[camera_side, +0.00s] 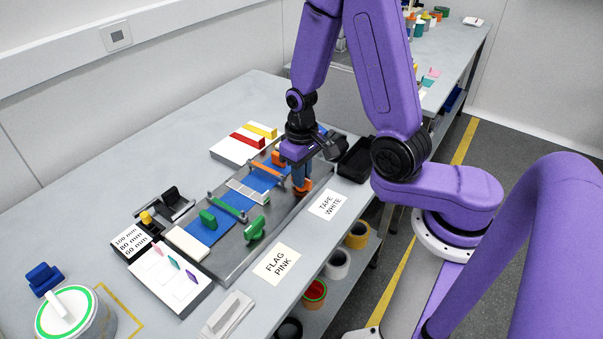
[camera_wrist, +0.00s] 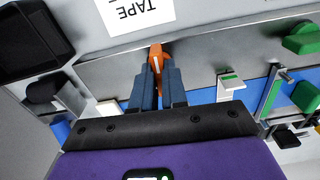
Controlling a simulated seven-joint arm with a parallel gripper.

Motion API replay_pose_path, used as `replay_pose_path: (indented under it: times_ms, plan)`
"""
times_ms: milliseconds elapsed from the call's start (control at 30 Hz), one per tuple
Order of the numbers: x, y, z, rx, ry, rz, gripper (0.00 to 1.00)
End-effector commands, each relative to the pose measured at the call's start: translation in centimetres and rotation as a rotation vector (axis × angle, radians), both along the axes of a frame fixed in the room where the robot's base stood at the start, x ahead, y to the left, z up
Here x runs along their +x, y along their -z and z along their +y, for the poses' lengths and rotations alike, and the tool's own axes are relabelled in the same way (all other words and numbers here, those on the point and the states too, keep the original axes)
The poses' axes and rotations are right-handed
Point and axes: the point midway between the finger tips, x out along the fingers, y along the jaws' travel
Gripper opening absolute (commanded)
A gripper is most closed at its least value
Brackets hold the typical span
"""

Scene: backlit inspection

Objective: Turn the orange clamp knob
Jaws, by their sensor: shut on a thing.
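The orange clamp knob (camera_side: 303,186) is at the right front edge of the grey metal tray fixture. In the wrist view the orange knob (camera_wrist: 156,58) shows between my finger tips. My gripper (camera_side: 302,176) points down over the knob, with its blue fingers closed on it; the fingers also show in the wrist view (camera_wrist: 158,82). The fingers hide part of the knob. An orange bar (camera_side: 281,163) crosses the blue strip (camera_side: 258,181) beside my gripper.
Green clamp knobs (camera_side: 255,228) (camera_side: 208,219) stand on the same metal tray (camera_side: 228,262). A black open bin (camera_side: 355,160) is close to the right of my gripper. Cards reading TAPE WHITE (camera_side: 328,204) and FLAG PINK (camera_side: 276,263) lie along the table's front.

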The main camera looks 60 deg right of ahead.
Motion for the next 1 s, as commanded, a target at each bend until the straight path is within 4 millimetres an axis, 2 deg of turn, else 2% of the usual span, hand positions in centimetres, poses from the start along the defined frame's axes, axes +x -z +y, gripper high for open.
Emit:
replay_pose_path:
  times_ms: [700, 733, 800, 1000]
  plan:
    - [0.10, -0.08, -0.02, -0.001, -0.073, -0.003, 0.00]
    - [0.10, -0.08, -0.02, -0.001, -0.073, -0.003, 0.22]
    - [0.09, -0.07, 0.00, -0.001, -0.072, -0.003, 0.38]
    - [0.05, -0.03, 0.00, 0.000, -0.070, -0.002, 0.38]
